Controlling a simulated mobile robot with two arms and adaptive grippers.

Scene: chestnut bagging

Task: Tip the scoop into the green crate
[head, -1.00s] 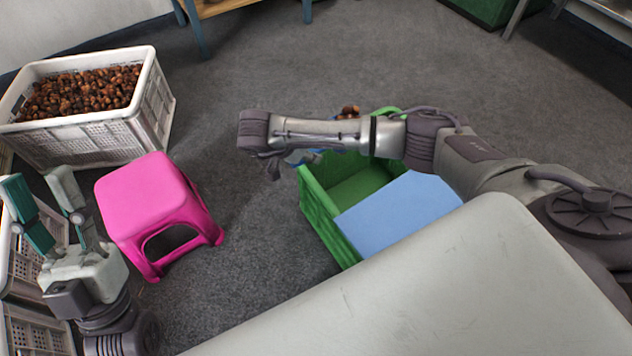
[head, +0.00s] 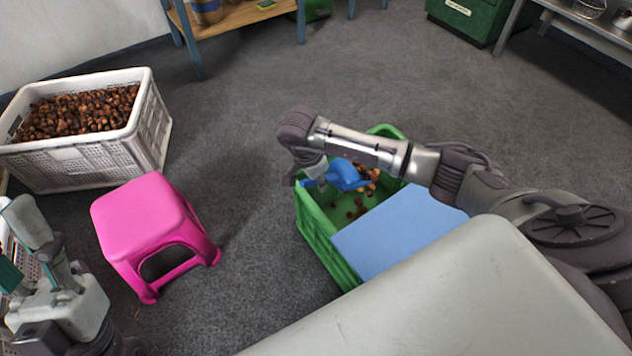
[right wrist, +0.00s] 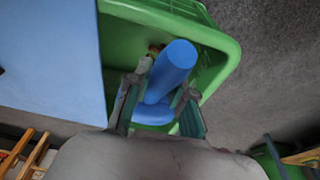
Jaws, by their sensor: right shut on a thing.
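The blue scoop (head: 345,174) is over the green crate (head: 318,222), tilted with its mouth toward the crate's inside. Brown chestnuts (head: 358,208) show at and below the scoop's mouth, some on the crate floor; I cannot tell which are still in the scoop. My right gripper (head: 312,180) is shut on the scoop. In the right wrist view the blue handle (right wrist: 172,68) stands between the fingers, with the crate's green rim (right wrist: 215,40) beyond. My left gripper (head: 22,250) is open and empty at the lower left, partly cut off by the picture edge.
A light blue panel (head: 395,232) covers the crate's near right part. A pink stool (head: 150,215) stands left of the crate. A white crate (head: 85,160) full of chestnuts stands at the far left. Shelves (head: 240,15) are at the back. Grey floor between is clear.

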